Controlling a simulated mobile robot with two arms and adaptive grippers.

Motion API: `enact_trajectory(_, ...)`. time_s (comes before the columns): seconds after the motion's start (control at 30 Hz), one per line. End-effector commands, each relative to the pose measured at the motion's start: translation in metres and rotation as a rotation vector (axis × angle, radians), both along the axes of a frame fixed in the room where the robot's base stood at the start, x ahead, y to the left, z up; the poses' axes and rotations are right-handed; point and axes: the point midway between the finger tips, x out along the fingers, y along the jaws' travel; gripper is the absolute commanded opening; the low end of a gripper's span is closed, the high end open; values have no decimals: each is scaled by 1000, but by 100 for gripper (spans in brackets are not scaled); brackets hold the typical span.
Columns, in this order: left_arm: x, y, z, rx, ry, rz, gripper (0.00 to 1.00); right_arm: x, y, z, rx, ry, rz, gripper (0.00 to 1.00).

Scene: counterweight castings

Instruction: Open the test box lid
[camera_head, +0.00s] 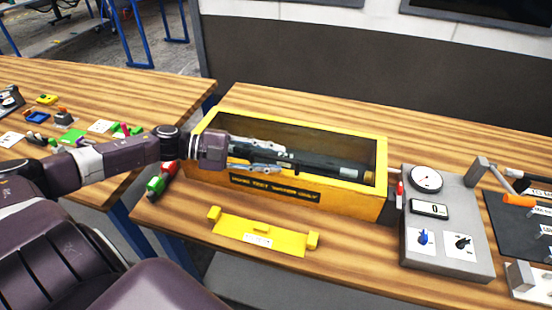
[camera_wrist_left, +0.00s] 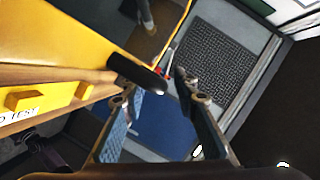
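The yellow test box (camera_head: 380,150) stands on the wooden bench in the head view, with a black text strip on its front. Its inside shows through the top; I cannot tell whether a clear lid covers it. A dark cylinder (camera_head: 325,163) shows inside the box outline. My left gripper (camera_head: 278,160) reaches over the box's left end, fingers apart. In the left wrist view, my left gripper (camera_wrist_left: 160,95) is open, with a rounded black end (camera_wrist_left: 137,75) by its fingertips; a firm grip does not show. My right gripper is out of view.
A yellow labelled cradle (camera_head: 262,235) lies in front of the box. A grey control panel (camera_head: 448,225) with gauge and switches stands close to its right. A red and green item (camera_head: 160,181) lies by its left end. Small parts cover the left bench.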

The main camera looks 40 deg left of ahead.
Motion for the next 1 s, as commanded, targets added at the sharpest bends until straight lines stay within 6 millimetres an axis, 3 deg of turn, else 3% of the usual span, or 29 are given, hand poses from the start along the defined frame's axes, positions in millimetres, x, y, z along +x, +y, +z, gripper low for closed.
enact_trajectory(0.5, 6, -9, -2, 0, -1, -2, 27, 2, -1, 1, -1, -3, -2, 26)
enact_trajectory(0.77, 6, -9, -2, 0, -1, -2, 0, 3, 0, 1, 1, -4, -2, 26)
enact_trajectory(1.0, 6, -9, -2, 1, 0, -2, 0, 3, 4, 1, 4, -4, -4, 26)
